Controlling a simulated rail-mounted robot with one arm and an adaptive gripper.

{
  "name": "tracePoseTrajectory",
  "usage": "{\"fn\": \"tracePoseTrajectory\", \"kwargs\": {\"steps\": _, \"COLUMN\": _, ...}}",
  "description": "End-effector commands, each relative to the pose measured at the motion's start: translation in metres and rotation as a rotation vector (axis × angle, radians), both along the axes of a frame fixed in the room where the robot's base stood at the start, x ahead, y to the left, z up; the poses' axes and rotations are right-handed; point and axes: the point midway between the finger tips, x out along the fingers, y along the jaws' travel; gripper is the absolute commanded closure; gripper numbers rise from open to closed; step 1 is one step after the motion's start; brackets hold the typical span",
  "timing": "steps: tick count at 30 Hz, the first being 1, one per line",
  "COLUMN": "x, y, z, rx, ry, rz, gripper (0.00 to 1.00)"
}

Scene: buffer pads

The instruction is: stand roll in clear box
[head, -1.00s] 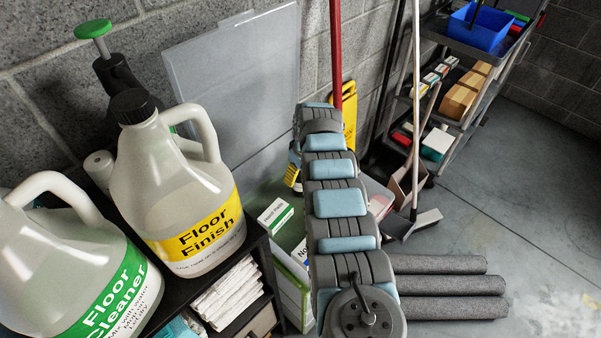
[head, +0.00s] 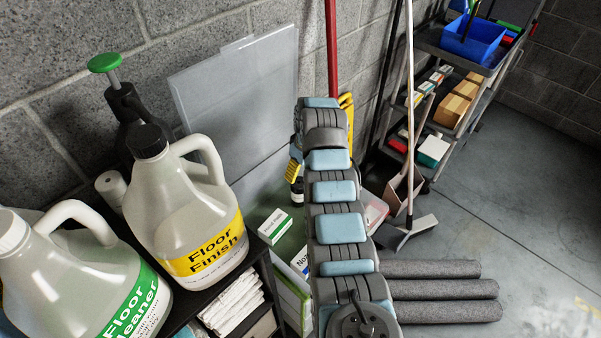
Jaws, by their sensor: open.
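My gripper (head: 297,188) hangs below the far end of my arm, left of the arm in the head view. Only part of it shows, with yellow and dark parts. It is open, and I see nothing held; its fingertips are hard to make out. A small white roll (head: 110,187) stands behind the jugs at the left; I cannot tell whether it is the task's roll. Several dark grey rolls (head: 440,289) lie on the floor at the right. I cannot clearly make out the clear box; a translucent grey panel (head: 235,85) leans on the wall behind my gripper.
A Floor Finish jug (head: 185,205) and a Floor Cleaner jug (head: 85,285) stand on a dark shelf at the left. A small green-and-white box (head: 269,232) lies below my gripper.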

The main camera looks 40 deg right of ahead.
Motion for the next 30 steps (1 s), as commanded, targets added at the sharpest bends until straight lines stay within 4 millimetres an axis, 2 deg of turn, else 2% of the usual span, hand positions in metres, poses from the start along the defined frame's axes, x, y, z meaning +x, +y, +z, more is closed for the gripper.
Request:
{"fn": "tracePoseTrajectory", "kwargs": {"steps": 3, "x": -0.003, "y": 0.0, "z": 0.016, "rx": 0.002, "ry": 0.002, "rz": 0.0, "gripper": 0.21}}
{"fn": "tracePoseTrajectory", "kwargs": {"steps": 9, "x": -0.005, "y": 0.0, "z": 0.031, "rx": -0.001, "ry": 0.0, "rz": 0.0, "gripper": 0.21}}
{"fn": "tracePoseTrajectory", "kwargs": {"steps": 30, "x": -0.005, "y": 0.0, "z": 0.036, "rx": 0.001, "ry": 0.002, "rz": 0.0, "gripper": 0.21}}
